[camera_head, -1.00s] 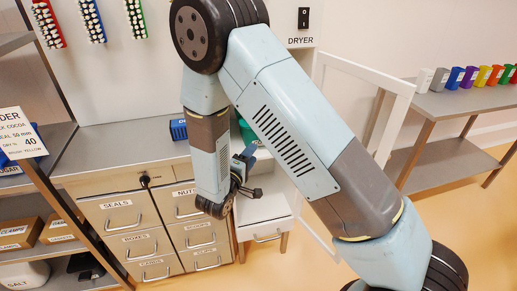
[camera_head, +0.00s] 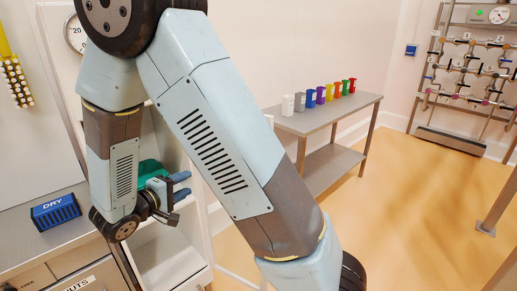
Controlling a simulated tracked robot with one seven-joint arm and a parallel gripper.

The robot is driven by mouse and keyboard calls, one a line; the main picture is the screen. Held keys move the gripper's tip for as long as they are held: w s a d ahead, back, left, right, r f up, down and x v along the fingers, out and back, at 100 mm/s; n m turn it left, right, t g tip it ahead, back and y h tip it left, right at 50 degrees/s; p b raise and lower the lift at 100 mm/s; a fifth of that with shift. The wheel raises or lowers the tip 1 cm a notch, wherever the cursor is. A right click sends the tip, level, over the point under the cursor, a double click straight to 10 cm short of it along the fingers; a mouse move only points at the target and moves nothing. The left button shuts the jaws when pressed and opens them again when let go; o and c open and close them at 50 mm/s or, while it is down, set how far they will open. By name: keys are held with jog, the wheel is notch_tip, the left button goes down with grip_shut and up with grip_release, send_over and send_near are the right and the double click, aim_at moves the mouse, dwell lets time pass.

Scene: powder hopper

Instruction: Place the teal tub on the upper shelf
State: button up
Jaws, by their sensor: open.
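A teal tub (camera_head: 149,170) shows in the head view at left, inside or at a white open-fronted cabinet (camera_head: 165,250). My wrist and gripper hide much of it. My gripper (camera_head: 183,185) is open, its blue fingers pointing right. It overlaps the tub's lower right in the picture, and nothing shows between the fingers. I cannot tell whether it touches the tub. My arm covers part of the cabinet, and I cannot tell which surface is the upper shelf.
A blue box marked DRY (camera_head: 56,212) sits on the grey counter (camera_head: 20,240) at left. A grey table (camera_head: 330,115) behind holds a row of coloured containers (camera_head: 320,95). A pipe rack (camera_head: 470,70) stands at far right. The yellow floor (camera_head: 400,210) between is clear.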

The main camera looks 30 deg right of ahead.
jog(key=s+d+r+m+g+y, duration=0.45)
jog(key=s+d+r+g, duration=0.4)
jog(key=s+d, duration=0.35)
jog(key=s+d+r+m+t+y, duration=0.2)
jog(key=s+r+t+y, duration=0.3)
jog(key=s+r+y, duration=0.3)
notch_tip(320, 180, up, 2)
jog(key=shift+s+r+y, duration=0.1)
jog(key=shift+s+y, duration=0.25)
jog(key=shift+s, duration=0.3)
jog(key=shift+t, duration=0.25)
jog(key=shift+c, duration=0.6)
jog(key=shift+a, duration=0.1)
